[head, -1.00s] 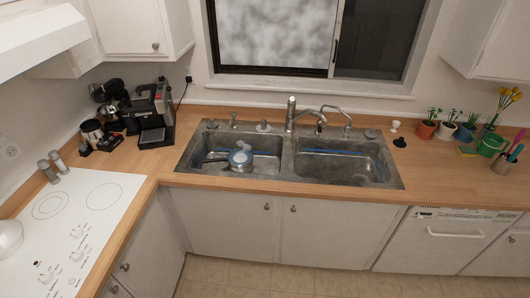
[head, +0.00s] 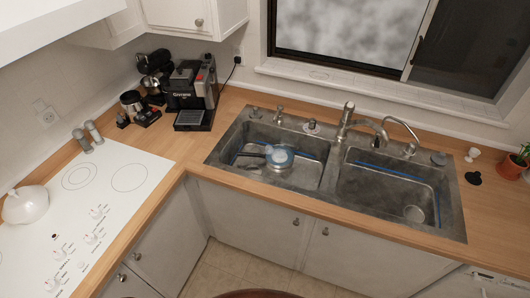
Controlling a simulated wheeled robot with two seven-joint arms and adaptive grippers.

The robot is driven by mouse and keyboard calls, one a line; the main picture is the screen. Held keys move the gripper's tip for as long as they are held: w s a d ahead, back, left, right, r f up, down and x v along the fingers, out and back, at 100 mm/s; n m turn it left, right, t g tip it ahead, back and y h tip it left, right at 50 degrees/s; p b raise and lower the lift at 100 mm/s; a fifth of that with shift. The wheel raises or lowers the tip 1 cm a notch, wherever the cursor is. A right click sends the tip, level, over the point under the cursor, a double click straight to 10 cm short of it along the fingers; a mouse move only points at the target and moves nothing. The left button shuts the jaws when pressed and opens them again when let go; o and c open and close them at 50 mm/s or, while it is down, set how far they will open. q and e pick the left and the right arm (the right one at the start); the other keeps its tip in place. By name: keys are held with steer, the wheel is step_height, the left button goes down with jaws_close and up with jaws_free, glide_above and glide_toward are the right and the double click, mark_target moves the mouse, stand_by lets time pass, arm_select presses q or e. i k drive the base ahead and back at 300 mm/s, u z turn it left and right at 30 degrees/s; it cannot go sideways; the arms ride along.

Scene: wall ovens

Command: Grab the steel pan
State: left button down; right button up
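A small round pan (head: 280,158) with a bluish-grey inside and a dark handle sits in the left basin of the steel double sink (head: 335,180). Its handle points to the left. I cannot tell whether it is the steel pan. A blue strip runs along the back of the basin behind it. Neither of my grippers shows in the head view.
A white cooktop (head: 110,190) with a white lidded pot (head: 24,204) is on the left. A coffee machine (head: 192,92) stands in the back corner. The faucet (head: 347,120) rises behind the basins. Wooden counter (head: 200,150) between cooktop and sink is clear.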

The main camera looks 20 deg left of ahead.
mark_target(265, 157)
steer(key=u, duration=0.55)
steer(key=i, duration=0.7)
steer(key=u, duration=0.75)
